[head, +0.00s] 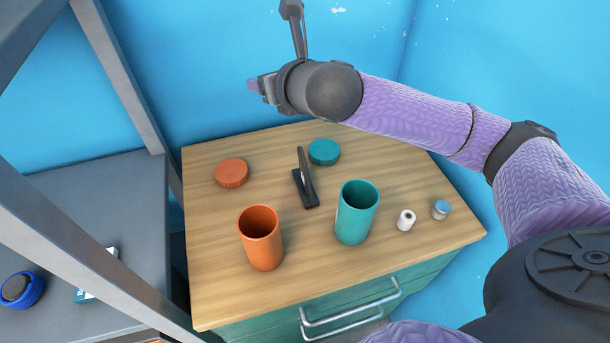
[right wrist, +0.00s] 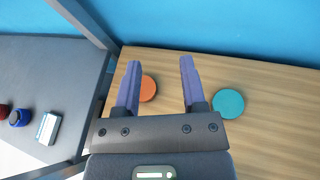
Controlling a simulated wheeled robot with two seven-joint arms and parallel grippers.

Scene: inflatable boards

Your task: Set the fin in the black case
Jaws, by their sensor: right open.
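A small dark piece (head: 305,190) with a flat black base and a thin upright plate stands mid-table; it looks like the fin, but I cannot rule out an open case. I see no separate black case. My right gripper (head: 255,87) is open and empty, held high beyond the table's back left part. In the right wrist view its two purple fingers (right wrist: 160,64) are spread wide with nothing between them. My left gripper is not in view.
The wooden tabletop (head: 212,285) bears an open orange cup (head: 262,245), an open teal cup (head: 355,225), an orange disc (head: 231,173), a teal disc (head: 324,152), a white roll (head: 405,220) and a small jar (head: 440,209). Grey posts and a grey shelf (head: 100,200) stand left.

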